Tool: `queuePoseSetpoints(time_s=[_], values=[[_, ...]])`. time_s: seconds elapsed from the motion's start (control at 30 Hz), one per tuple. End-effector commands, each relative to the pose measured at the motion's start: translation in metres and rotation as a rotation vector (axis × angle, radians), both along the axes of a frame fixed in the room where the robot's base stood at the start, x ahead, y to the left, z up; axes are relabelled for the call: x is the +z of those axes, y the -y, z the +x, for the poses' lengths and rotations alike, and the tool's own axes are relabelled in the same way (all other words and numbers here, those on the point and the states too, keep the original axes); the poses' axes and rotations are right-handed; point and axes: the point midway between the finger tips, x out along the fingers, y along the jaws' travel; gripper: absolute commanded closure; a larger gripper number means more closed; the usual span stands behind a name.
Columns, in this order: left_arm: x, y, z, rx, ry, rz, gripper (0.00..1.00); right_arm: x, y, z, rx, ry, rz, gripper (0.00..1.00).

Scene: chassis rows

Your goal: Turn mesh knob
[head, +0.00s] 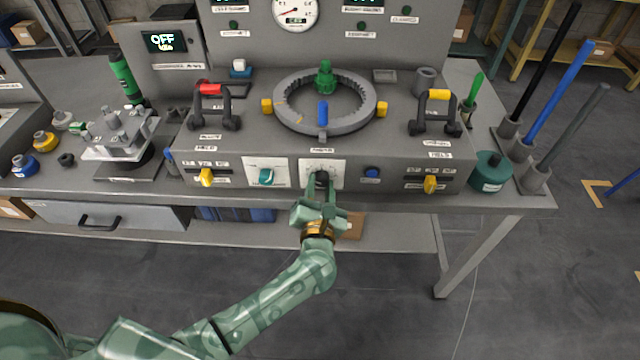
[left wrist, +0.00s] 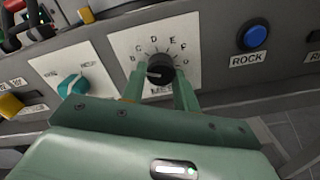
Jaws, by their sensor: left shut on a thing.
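The mesh knob (left wrist: 159,72) is a black round knob on a white plate with letters around it, low on the front of the grey console. The word on the plate below it is partly hidden by my gripper. In the head view the mesh knob (head: 322,176) is dark and sits at my fingertips. My left gripper (head: 320,190) is shut on the knob, one finger on each side of it; the left wrist view shows the same fingers (left wrist: 160,88). The knob's pointer seems to lie toward the left of the dial. My right gripper is not in view.
A teal knob (left wrist: 72,84) on its own plate is left of the mesh knob. A blue button (left wrist: 255,36) labelled ROCK is right of it. Yellow levers (head: 205,177) and (head: 430,184) flank these, and a grey ring (head: 368,112) stands above on the console top.

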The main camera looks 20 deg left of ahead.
Motion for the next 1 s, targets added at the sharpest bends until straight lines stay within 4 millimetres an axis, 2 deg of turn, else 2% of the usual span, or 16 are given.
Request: queuePoseSetpoints(time_s=[0.1, 0.5, 1.0], values=[[0.003, 0.000, -0.001, 0.001, -0.032, 0.103, 0.93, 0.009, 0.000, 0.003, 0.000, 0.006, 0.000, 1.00], [0.002, 0.000, -0.001, -0.002, -0.115, 0.395, 0.93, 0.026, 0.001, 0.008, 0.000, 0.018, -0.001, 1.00], [0.000, 0.000, -0.001, -0.003, -0.151, 0.519, 0.93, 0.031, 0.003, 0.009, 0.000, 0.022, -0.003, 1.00]])
